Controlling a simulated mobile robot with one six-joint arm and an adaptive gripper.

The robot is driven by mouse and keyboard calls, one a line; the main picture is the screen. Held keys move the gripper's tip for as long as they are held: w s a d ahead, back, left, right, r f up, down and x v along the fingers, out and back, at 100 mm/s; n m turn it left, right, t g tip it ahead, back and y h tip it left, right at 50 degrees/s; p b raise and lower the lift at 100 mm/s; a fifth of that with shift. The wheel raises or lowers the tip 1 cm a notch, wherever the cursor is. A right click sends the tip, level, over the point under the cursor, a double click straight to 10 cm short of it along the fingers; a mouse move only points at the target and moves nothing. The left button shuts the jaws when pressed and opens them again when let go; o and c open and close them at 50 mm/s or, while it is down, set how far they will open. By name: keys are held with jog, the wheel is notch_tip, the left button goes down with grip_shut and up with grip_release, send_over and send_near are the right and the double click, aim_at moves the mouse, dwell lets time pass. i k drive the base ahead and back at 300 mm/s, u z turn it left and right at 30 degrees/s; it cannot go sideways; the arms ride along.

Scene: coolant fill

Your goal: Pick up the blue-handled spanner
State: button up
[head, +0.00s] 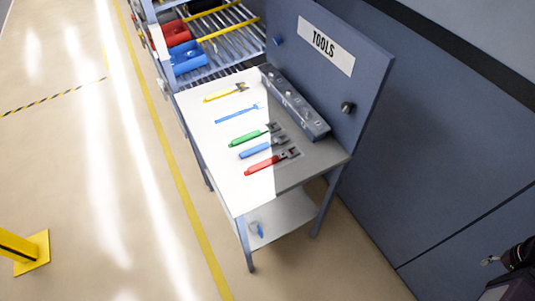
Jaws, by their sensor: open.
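Two tools with blue on them lie apart on the table (229,177). One has a thick blue handle and a grey open-jawed head, like a spanner (257,150), between a green-handled tool (247,138) and a red-handled tool (264,165). The other is a slimmer, all light-blue tool (238,112) farther back. Its exact type is too small to tell. My gripper (489,261) shows small at the lower right edge, open, empty and well away from the table.
A yellow-handled tool (226,92) lies at the table's back. A grey rail block (295,103) runs along the right side below the TOOLS panel (327,45). A rack with red (174,33) and blue bins (187,57) stands behind. A yellow post (22,250) is at left.

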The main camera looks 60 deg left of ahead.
aim_at(262, 146)
jog(key=k, duration=1.55)
jog(key=u, duration=2.15)
jog(key=i, duration=0.75)
jog(key=z, duration=0.15)
